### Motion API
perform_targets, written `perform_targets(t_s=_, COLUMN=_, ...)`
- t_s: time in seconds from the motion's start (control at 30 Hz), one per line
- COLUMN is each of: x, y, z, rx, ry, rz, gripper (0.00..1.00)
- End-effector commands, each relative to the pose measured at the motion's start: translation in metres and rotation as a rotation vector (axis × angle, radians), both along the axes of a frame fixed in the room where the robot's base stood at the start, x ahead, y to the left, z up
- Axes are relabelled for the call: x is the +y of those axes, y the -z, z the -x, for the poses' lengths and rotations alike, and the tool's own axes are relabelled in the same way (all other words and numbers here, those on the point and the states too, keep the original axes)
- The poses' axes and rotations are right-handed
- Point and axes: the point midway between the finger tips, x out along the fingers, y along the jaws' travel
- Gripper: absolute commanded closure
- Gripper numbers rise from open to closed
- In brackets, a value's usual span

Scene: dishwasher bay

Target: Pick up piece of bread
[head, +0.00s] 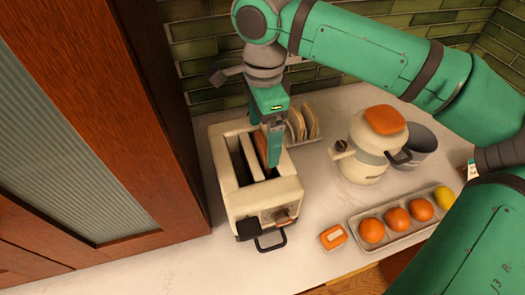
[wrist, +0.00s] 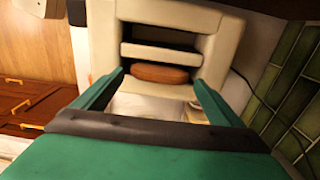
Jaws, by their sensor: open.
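A cream toaster (head: 262,201) with two long slots stands on the counter. A brown piece of bread (head: 262,149) sits upright in its right slot, partly hidden by my gripper. In the wrist view, the top of this bread (wrist: 160,73) shows in the slot nearer to me; the other slot looks dark and empty. My gripper (head: 266,145) points down over the right side of the toaster, with its fingers apart. In the wrist view, the open fingers (wrist: 159,77) are on either side of the bread's width, and nothing shows held between them.
Several bread slices (head: 303,122) stand in a rack behind the toaster. A white kettle-like pot (head: 363,160) with an orange lid and a grey pot (head: 418,140) are to the right. A tray (head: 394,241) holds oranges and a lemon. A wooden cabinet (head: 150,110) borders the left.

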Motion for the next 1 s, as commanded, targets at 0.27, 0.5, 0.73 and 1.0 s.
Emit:
perform_targets(t_s=0.27, x=0.003, y=0.024, z=0.000, rx=0.001, ry=-0.002, rz=0.001, gripper=0.09)
perform_targets(t_s=0.5, x=0.006, y=0.052, z=0.000, rx=0.000, ry=-0.004, rz=0.000, gripper=0.09)
perform_targets(t_s=0.73, x=0.006, y=0.057, z=0.000, rx=0.000, ry=-0.005, rz=0.000, gripper=0.09)
perform_targets(t_s=1.0, x=0.004, y=0.056, z=0.000, rx=0.000, ry=-0.001, rz=0.000, gripper=0.41)
